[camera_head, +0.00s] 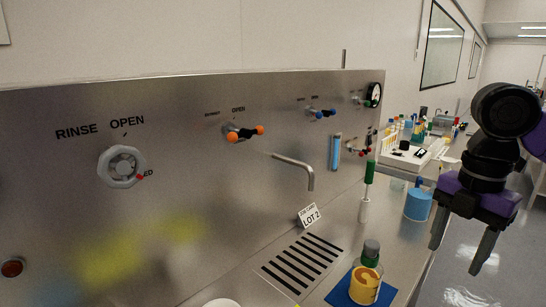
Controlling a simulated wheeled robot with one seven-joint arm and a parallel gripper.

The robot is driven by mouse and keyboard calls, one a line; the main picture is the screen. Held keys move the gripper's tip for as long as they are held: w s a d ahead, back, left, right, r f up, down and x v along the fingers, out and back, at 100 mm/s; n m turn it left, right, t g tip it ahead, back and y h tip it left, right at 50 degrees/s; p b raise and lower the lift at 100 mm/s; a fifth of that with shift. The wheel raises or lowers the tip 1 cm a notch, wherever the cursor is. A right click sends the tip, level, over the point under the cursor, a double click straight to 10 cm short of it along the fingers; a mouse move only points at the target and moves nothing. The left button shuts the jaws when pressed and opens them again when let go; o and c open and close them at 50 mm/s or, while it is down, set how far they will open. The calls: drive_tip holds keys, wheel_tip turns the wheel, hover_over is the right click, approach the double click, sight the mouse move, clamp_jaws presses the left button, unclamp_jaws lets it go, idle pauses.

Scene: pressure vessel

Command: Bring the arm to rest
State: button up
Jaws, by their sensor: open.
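My gripper (461,250) hangs at the right side of the view, pointing down, with its two dark fingers apart and nothing between them. It is beyond the right edge of the steel bench, over the grey floor. My arm, black with purple parts, comes in from the right edge above it. The gripper appears clear of the panel and the items on the bench.
A steel panel (202,190) carries a grey rinse knob (121,167), an orange-tipped valve (245,133), a blue-tipped valve (320,113), a spout (296,165) and a gauge (374,95). A yellow-labelled bottle (365,283) stands on a blue mat (342,295). A blue container (417,205) stands near the gripper.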

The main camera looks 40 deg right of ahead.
drive_tip(key=w+r+m+t, duration=0.5)
drive_tip(key=w+t, duration=0.4)
drive_tip(key=w, duration=0.7)
drive_tip(key=w+a+r+m+t+h, duration=0.1)
drive_tip(key=w+a+r+m+t, duration=0.1)
drive_tip(key=w+r+m+t, duration=0.35)
drive_tip(key=w+a+r+m+t+h, duration=0.1)
drive_tip(key=w+a+r+m+t, duration=0.15)
drive_tip(key=r+t, duration=0.6)
drive_tip(key=s+a+f+m+g+h, duration=0.1)
drive_tip(key=s+a+f+m+h, duration=0.25)
drive_tip(key=f, duration=0.45)
drive_tip(key=s+a+f+m+g+h, duration=0.25)
drive_tip(key=a+f+m, duration=0.2)
drive_tip(key=f, duration=0.25)
drive_tip(key=s+a+f+m+g+h, duration=0.1)
drive_tip(key=s+a+f+m+h, duration=0.25)
drive_tip(key=f, duration=0.45)
drive_tip(key=s+a+f+n+g+y, duration=0.2)
drive_tip(key=s+a+f+n+y, duration=0.2)
drive_tip(key=s+a+f, duration=0.4)
drive_tip(key=s+a+f+n+g+y, duration=0.2)
drive_tip(key=s+a+f+n+y, duration=0.3)
drive_tip(key=s, duration=0.7)
wheel_tip(320, 180, down, 4)
drive_tip(key=a+y, duration=0.2)
drive_tip(key=a, duration=0.1)
